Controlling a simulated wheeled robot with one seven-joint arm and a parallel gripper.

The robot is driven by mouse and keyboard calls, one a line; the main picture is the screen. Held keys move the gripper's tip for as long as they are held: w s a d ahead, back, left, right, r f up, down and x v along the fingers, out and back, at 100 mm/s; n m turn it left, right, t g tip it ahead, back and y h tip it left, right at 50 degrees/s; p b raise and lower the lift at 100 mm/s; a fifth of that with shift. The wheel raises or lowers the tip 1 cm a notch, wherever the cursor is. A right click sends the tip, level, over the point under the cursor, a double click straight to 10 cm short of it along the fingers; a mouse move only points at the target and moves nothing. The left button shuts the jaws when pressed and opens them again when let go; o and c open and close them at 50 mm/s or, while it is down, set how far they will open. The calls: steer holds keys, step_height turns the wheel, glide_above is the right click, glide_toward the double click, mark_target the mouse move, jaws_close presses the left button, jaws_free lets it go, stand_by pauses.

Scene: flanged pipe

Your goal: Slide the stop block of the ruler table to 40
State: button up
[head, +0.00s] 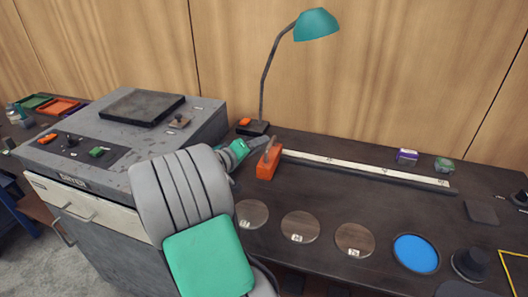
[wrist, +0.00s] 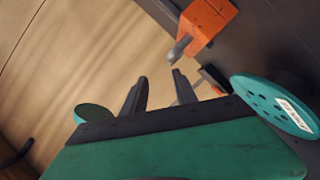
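The orange stop block (head: 267,168) sits at the left end of the ruler table, with a grey upright piece on top. The white ruler strip (head: 365,168) runs from the block to the right; its marks are too small to read. My gripper (head: 258,143) is beside the upper left of the block in the head view. In the wrist view my gripper (wrist: 158,84) has its two dark fingers apart with nothing between them. The orange block (wrist: 208,20) and its grey rounded knob (wrist: 179,49) lie just beyond the fingertips, up and right, apparently not touched.
A teal desk lamp (head: 316,24) stands behind the block. A grey machine (head: 140,125) is at left. Round wooden discs (head: 300,226) and a blue disc (head: 416,253) lie in front of the ruler. A purple box (head: 406,156) and a green item (head: 444,164) lie behind its right part.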

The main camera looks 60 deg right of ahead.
mark_target(271, 142)
steer(key=shift+w+d+f+b, duration=0.1)
steer(key=shift+w+f+b, duration=0.1)
steer(key=shift+f+b, duration=0.8)
steer(key=x, duration=0.4)
steer(key=p+x, duration=0.1)
steer(key=x, duration=0.2)
steer(key=shift+d+f, duration=0.3)
steer(key=shift+d, duration=0.05)
steer(key=shift+c, duration=0.4)
jaws_close()
